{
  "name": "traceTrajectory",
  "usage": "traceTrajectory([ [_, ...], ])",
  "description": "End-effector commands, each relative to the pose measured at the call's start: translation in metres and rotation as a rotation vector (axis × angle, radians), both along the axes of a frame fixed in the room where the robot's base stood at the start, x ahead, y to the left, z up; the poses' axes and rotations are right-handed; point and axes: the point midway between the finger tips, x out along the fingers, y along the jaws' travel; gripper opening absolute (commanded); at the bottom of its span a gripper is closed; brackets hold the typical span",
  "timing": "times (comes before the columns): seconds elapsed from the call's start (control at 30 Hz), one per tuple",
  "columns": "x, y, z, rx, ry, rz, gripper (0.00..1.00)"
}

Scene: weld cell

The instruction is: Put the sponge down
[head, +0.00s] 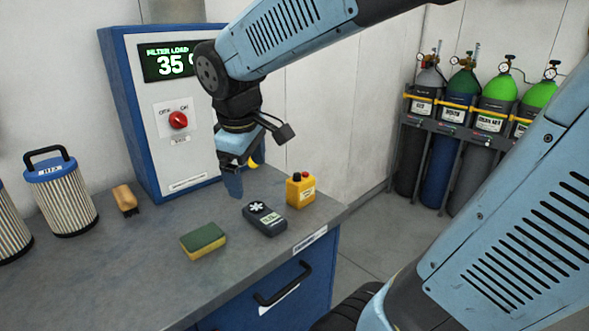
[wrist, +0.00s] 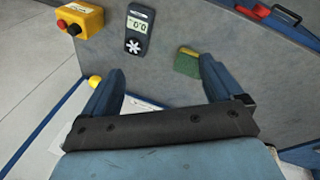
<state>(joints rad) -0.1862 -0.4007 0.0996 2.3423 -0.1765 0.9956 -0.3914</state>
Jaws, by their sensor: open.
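The sponge (head: 203,241), green on top and yellow below, lies flat on the grey bench top (head: 120,262) near its front edge. My gripper (head: 235,184) is above the bench, behind and to the right of the sponge and apart from it. In the wrist view my gripper (wrist: 160,72) shows its two blue fingers spread wide with nothing between them. The sponge (wrist: 186,66) is partly hidden there by the right finger.
A handheld meter (head: 264,218) and a yellow button box (head: 300,190) stand right of the sponge. A brush (head: 126,199), filter cartridges (head: 62,195) and the blue-framed filter cabinet (head: 180,110) line the back. Gas cylinders (head: 455,125) stand beyond. Bench left of the sponge is clear.

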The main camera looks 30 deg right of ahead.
Motion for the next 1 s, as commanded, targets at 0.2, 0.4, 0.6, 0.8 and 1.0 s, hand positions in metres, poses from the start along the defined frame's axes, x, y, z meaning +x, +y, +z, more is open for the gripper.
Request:
traceTrajectory([
  [0.2, -0.04, -0.036, 0.014, 0.176, -0.137, -0.335, 0.93],
  [0.4, -0.067, -0.054, 0.018, 0.317, -0.232, -0.57, 0.93],
  [0.6, -0.078, -0.063, 0.019, 0.385, -0.271, -0.671, 0.93],
  [0.8, -0.079, -0.064, 0.019, 0.391, -0.274, -0.68, 0.93],
  [1.0, -0.079, -0.063, 0.019, 0.389, -0.273, -0.678, 0.93],
])
